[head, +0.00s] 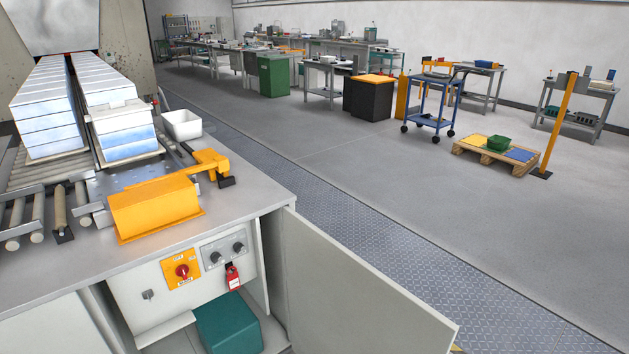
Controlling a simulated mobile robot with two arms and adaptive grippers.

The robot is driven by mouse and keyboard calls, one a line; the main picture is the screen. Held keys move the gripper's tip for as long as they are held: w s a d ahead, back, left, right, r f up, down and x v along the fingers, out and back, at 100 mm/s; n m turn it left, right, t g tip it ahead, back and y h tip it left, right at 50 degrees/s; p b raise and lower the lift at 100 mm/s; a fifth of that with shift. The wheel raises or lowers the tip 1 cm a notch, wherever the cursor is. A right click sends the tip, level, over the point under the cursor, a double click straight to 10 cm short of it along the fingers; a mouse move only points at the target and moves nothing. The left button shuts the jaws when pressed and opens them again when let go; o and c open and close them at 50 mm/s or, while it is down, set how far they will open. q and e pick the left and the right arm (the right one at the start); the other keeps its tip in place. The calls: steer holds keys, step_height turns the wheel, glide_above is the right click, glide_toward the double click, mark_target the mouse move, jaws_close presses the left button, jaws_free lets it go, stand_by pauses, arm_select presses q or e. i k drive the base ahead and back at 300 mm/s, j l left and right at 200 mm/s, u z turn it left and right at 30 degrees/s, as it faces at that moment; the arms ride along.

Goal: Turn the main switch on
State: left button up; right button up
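The main switch (182,271) is a red rotary knob on a yellow plate. It sits on the light front panel below the worktop, at the lower left in the head view. The knob's exact position is too small to tell. A grey plate with two dark knobs (226,250) is just right of it. A red padlock-like piece (233,277) hangs below that plate, to the right of the switch and apart from its knob. Neither of my grippers shows in this view.
An open grey cabinet door (350,290) juts out right of the panel. A teal box (228,325) stands inside the cabinet. Above are the worktop (235,205), a yellow cover (155,207) and stacked white blocks (125,130).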

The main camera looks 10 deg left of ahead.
mark_target(182, 270)
steer(key=u, duration=1.25)
